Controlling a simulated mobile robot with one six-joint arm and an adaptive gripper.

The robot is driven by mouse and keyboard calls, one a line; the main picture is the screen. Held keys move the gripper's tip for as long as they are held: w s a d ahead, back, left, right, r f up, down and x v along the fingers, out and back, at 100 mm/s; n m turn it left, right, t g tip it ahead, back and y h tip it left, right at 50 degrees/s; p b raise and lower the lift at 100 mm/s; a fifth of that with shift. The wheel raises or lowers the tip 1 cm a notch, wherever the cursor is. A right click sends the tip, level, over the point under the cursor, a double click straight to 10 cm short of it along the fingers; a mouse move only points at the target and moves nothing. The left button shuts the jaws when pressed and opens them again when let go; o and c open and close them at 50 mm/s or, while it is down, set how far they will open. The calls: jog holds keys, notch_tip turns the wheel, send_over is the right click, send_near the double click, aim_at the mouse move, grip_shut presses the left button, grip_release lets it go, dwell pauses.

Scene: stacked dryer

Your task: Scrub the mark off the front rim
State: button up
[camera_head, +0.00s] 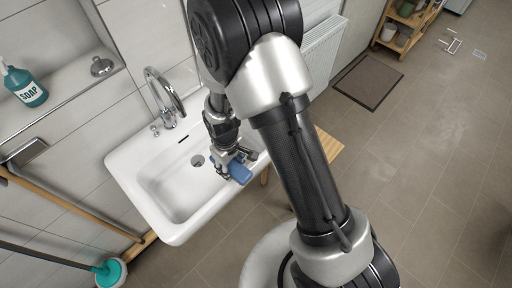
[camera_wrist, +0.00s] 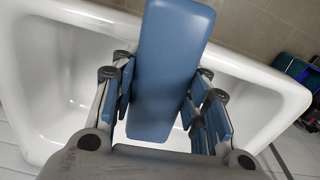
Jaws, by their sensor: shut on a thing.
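My gripper (camera_head: 232,165) is shut on a blue block (camera_head: 239,173), which looks like a sponge. It is over the front right part of a white sink (camera_head: 125,166), close to the front rim (camera_head: 201,217). In the wrist view the block (camera_wrist: 170,65) sticks out between the fingers (camera_wrist: 165,90) and crosses over the front rim (camera_wrist: 255,75). I cannot tell if the block touches the rim. I see no clear mark on the rim; the block, gripper and arm hide part of it.
A chrome faucet (camera_head: 165,98) stands at the back of the sink. A soap bottle (camera_head: 24,86) sits on a ledge at the left. A teal brush head (camera_head: 110,272) is on the floor at lower left. Open floor (camera_head: 420,190) lies to the right.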

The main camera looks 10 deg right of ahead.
aim_at(230, 164)
jog(key=shift+w+a+r+p, duration=0.1)
jog(key=shift+r+p, duration=0.3)
jog(key=shift+r, duration=0.25)
jog(key=shift+w+a+r+p, duration=0.1)
jog(key=shift+r+p, duration=0.25)
jog(key=shift+r, duration=0.25)
jog(key=shift+d+r+p, duration=0.1)
jog(key=shift+r+p, duration=0.65)
jog(key=shift+r, duration=0.45)
